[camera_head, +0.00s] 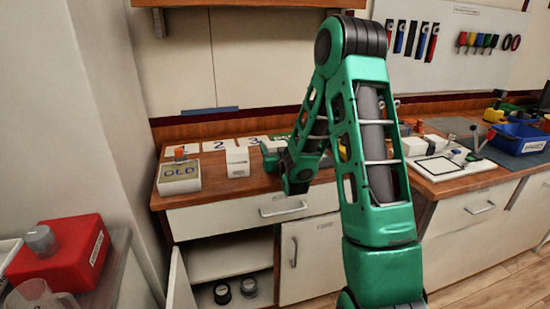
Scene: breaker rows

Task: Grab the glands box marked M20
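Other white boxes (413,147) stand on the counter right of my arm. Any lettering on these boxes is too small to read, so I cannot tell which is marked M20. My green arm reaches up, over and down to the counter.
The OLD tray (179,178) sits at the counter's left end. Number cards (213,146) lie along the back. A cabinet door below stands open, with dark round items (222,293) inside. A red box (62,262) is at lower left. A blue bin (518,138) is far right.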

